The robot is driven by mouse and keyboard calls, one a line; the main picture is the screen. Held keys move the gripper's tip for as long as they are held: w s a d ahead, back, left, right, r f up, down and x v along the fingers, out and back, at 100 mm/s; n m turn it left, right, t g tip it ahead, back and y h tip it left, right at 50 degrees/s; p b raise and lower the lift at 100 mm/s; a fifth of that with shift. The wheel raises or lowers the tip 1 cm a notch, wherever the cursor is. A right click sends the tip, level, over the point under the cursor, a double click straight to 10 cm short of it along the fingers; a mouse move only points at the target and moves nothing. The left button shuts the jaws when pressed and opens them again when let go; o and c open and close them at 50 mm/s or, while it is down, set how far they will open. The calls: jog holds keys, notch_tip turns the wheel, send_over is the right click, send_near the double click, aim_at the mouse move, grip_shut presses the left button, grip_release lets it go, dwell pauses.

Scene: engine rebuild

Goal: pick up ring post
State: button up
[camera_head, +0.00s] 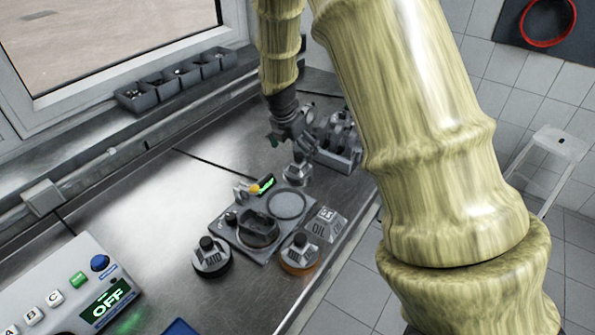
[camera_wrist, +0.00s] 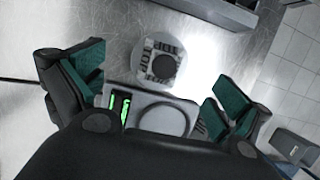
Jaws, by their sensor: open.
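A ring post (camera_head: 297,174) with a pale faceted base stands on the steel bench just below my gripper (camera_head: 291,138) in the head view. A second post (camera_head: 210,258) marked MID and a third post (camera_head: 300,254) with an orange-brown base stand farther down the bench.
A grey fixture plate (camera_head: 240,241) with a round pad and green display lies close to the post. A block marked OIL (camera_head: 327,222) sits beside it. A grey rack (camera_head: 340,145) stands near my gripper. A control box (camera_head: 85,285) reads OFF. The bench's left-middle is clear.

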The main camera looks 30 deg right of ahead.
aim_at(300, 163)
jog(key=x, duration=0.2)
jog(key=shift+w+d+f, duration=0.1)
jog(key=shift+d+f, duration=0.1)
jog(key=shift+f, duration=0.15)
jog(key=shift+s+p+x, duration=0.2)
jog(key=shift+p+x, duration=1.15)
jog(key=shift+x, duration=0.3)
jog(key=shift+p+x, duration=0.3)
jog(key=shift+x, duration=0.9)
jog(key=shift+s, duration=0.15)
jog(key=c, duration=1)
jog(key=shift+c, duration=0.5)
jog(key=shift+r, duration=0.1)
